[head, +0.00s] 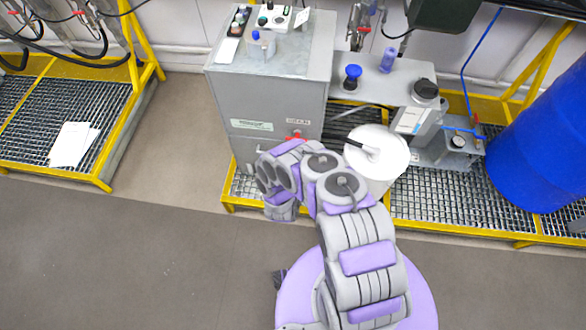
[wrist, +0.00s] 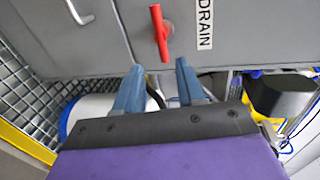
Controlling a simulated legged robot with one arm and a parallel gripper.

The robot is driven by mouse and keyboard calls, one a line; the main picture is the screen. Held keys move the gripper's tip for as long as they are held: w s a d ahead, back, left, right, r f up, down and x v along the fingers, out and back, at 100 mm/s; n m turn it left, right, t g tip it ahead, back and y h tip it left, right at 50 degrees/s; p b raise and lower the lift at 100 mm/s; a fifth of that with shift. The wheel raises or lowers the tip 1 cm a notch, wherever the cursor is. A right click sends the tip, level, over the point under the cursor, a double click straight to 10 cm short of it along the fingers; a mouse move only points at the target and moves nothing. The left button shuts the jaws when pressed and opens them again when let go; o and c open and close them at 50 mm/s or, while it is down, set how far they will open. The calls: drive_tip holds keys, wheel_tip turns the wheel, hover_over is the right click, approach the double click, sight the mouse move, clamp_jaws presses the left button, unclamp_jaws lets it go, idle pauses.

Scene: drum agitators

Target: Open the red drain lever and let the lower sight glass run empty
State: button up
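The red drain lever (wrist: 160,33) is on the grey cabinet face, beside a white label reading DRAIN (wrist: 205,25). In the head view the lever (head: 296,136) shows just above my arm, partly hidden by it. My gripper (wrist: 158,78) is open, its two blue-grey fingers apart and nothing between them. In the wrist view the lever's lower end lies just ahead of the gap between the fingertips, with no clear contact. I cannot make out the lower sight glass in either view.
The grey cabinet (head: 272,95) stands on a yellow-edged grating (head: 440,210). A white bucket (head: 378,153) is close to the right of my arm. A blue drum (head: 545,140) stands at far right. The floor at left (head: 110,250) is clear.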

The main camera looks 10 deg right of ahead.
drive_tip(key=v, duration=0.5)
drive_tip(key=shift+f, duration=0.1)
drive_tip(key=shift+d, duration=0.1)
idle(0.3)
